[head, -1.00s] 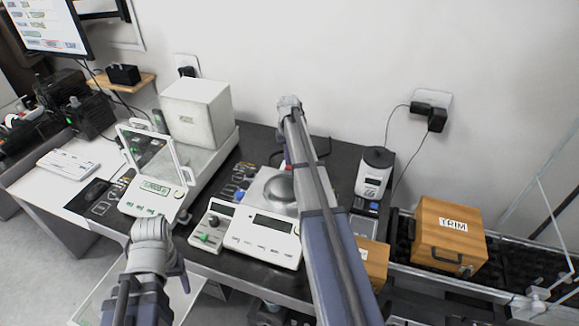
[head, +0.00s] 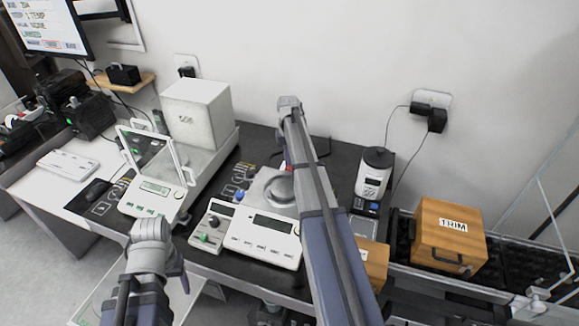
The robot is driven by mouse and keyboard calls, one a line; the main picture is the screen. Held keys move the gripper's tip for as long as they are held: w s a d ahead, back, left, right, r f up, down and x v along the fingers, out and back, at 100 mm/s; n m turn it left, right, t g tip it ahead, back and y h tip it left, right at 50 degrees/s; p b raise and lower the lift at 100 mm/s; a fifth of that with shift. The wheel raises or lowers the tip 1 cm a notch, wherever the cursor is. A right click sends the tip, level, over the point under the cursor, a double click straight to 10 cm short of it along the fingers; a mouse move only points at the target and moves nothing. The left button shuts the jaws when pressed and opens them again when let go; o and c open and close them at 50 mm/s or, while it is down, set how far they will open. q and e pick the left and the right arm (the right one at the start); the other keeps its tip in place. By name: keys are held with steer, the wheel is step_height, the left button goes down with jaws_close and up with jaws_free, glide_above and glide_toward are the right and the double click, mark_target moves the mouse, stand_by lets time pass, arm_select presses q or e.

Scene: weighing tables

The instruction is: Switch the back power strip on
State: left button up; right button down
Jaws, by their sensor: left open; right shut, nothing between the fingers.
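My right arm reaches from the bottom edge towards the back wall. Its gripper end (head: 289,104) shows over the back of the black table (head: 258,137); it is shut and empty, with its fingers hard to make out. I cannot clearly pick out the back power strip. A small red and blue patch shows beside my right arm behind the middle balance, and my arm covers much of that spot. My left gripper (head: 150,232) is low at the left, in front of the glass-doored balance (head: 160,200); it is open, with its fingers not clearly seen.
The middle balance (head: 262,235) and a control box with knobs (head: 207,235) stand near the front edge. A white box (head: 196,113) is at the back left. A white-and-black device (head: 373,173) and a wooden TRIM box (head: 447,235) are at the right. Wall sockets (head: 432,106) have cables.

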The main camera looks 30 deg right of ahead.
mark_target(288, 168)
steer(key=shift+f+b, duration=0.9)
stand_by(0.9)
step_height(288, 168, up, 7)
steer(key=p, duration=0.7)
steer(key=shift+r, duration=0.1)
stand_by(0.3)
